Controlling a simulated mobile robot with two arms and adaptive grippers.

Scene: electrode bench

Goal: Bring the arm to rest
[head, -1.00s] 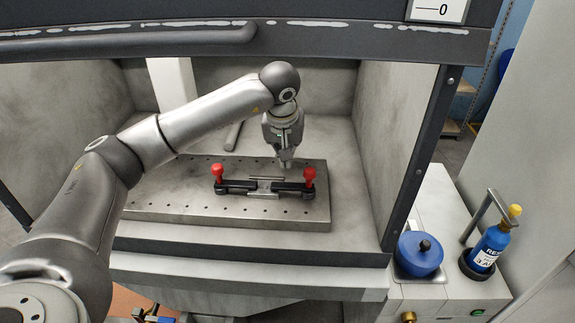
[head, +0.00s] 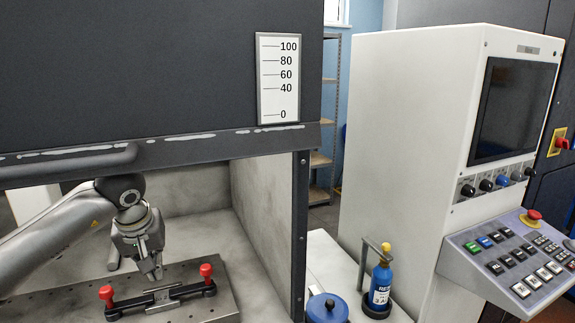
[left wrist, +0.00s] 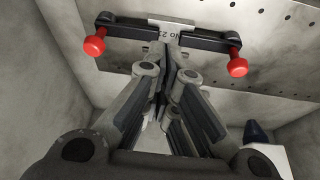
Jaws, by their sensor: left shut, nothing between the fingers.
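My left arm (head: 50,232) reaches into the bench enclosure from the left in the head view. My left gripper (head: 153,276) points down, shut and empty, just above the black clamp fixture (head: 185,291) with two red knobs. In the left wrist view the shut fingers (left wrist: 165,75) lie in front of the middle of the fixture (left wrist: 205,38), partly hiding its light centre plate marked "No 2". I cannot tell whether the fingertips touch it. My right gripper is not in view.
The fixture sits on a perforated metal plate (head: 60,304). A dark raised sash (head: 150,75) hangs over the enclosure. To the right stand a blue lidded pot (head: 327,310), a blue bottle (head: 380,285) and a white cabinet with a control panel (head: 515,260).

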